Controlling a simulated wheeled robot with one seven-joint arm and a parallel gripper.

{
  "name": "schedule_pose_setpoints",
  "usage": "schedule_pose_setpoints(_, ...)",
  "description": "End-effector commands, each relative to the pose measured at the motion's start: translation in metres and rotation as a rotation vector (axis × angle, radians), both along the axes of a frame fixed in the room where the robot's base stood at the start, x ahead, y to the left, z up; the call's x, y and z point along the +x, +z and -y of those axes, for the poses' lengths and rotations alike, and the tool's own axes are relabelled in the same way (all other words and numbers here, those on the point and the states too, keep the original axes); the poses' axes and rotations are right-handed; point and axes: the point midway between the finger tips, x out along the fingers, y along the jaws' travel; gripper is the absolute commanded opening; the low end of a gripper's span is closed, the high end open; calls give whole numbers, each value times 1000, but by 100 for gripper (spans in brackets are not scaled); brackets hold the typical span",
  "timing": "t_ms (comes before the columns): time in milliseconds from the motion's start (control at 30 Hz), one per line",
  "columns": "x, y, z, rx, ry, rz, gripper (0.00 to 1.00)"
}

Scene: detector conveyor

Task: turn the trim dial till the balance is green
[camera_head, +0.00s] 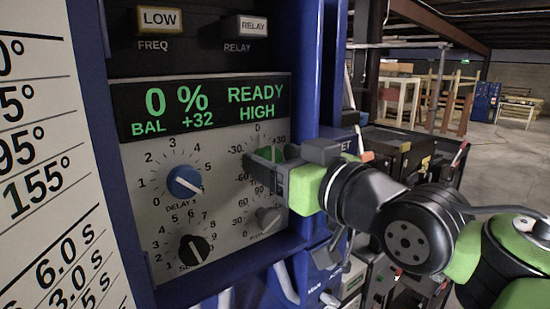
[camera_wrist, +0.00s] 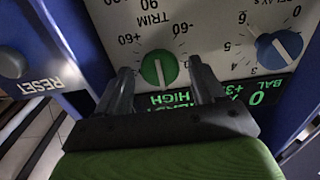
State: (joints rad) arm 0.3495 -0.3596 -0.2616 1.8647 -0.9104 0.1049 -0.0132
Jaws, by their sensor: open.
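The green trim dial (camera_wrist: 159,69) sits on the pale panel in the wrist view, under the upside-down word TRIM, with a light pointer line on its face. In the head view the trim dial (camera_head: 271,153) is partly covered by my gripper (camera_head: 266,172). My gripper (camera_wrist: 160,68) is open, its two fingers on either side of the dial. I cannot tell whether either finger touches it. The display (camera_head: 203,104) reads 0 % BAL, +32 and READY HIGH, all in green.
LOW (camera_head: 160,20) and RELAY (camera_head: 253,27) buttons are above. A blue cabinet edge (camera_head: 309,70) stands right of the panel.

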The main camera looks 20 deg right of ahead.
Motion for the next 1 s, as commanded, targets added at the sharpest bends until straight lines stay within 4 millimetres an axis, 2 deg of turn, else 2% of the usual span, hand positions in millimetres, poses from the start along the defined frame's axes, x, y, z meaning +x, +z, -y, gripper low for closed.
schedule_pose_setpoints(33, 0, 0, 0, 0, 0, 0, 65)
schedule_pose_setpoints(367, 0, 0, 0, 0, 1, 0, 15)
schedule_pose_setpoints(667, 0, -2, 0, -34, 1, 12, 14)
schedule_pose_setpoints(1000, -1, -5, -2, -243, 2, 83, 14)
